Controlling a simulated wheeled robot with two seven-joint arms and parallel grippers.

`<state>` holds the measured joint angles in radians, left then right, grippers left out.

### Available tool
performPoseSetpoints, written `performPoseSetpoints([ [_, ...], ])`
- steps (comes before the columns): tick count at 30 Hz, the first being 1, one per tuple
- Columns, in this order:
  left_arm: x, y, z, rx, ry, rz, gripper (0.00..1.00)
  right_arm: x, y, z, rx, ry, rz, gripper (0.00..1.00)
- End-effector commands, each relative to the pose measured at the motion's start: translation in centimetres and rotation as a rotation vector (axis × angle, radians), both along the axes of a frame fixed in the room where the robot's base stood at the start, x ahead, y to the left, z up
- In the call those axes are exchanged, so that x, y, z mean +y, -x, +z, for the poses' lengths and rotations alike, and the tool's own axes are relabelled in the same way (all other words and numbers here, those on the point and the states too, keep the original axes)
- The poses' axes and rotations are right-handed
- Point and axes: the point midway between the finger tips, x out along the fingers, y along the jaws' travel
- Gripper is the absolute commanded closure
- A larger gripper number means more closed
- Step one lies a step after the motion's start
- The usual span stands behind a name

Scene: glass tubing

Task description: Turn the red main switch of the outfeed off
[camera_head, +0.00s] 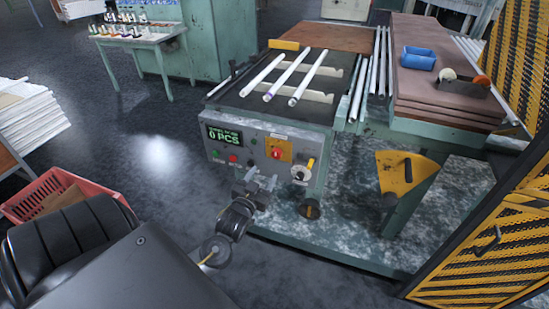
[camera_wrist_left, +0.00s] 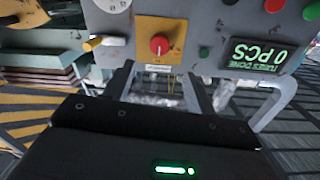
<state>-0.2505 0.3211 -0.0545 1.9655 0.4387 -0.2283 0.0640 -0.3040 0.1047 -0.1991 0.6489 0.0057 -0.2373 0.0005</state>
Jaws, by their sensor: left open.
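The red main switch (camera_head: 277,152) is a red round knob on a yellow plate on the front of the grey control panel (camera_head: 240,153). It also shows in the left wrist view, where the red knob (camera_wrist_left: 159,45) sits on its yellow plate near the top centre. My left gripper (camera_head: 257,183) is open in front of the panel, just below and left of the knob in the head view. In the left wrist view its two fingers (camera_wrist_left: 160,85) point toward the plate, with the knob beyond their tips. Nothing is between the fingers that I can make out. My right gripper is not in view.
Glass tubes (camera_head: 288,75) lie on the bench above. A yellow bracket (camera_head: 405,172) and a yellow mesh guard (camera_head: 490,245) stand at right. A red crate (camera_head: 62,195) is at left.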

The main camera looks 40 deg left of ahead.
Motion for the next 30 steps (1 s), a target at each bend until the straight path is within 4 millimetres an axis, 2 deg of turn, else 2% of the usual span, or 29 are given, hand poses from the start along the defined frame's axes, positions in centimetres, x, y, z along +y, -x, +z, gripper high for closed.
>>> performPoseSetpoints([
  [5, 0.7, -2.1, 0.1, 0.0, -0.002, 0.001, 0.44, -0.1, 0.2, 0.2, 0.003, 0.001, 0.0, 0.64],
  [12, 2.1, -6.5, 0.1, 0.001, -0.002, 0.0, 0.44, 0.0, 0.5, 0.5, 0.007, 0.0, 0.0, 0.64],
  [18, 2.9, -9.0, 0.0, 0.002, -0.002, -0.001, 0.44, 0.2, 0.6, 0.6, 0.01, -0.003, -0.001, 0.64],
  [22, 3.1, -9.9, 0.0, 0.001, -0.001, -0.001, 0.44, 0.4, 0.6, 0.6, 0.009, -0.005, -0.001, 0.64],
  [30, 3.2, -10.1, -0.1, 0.002, 0.0, -0.001, 0.44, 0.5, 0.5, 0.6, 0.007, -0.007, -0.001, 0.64],
])
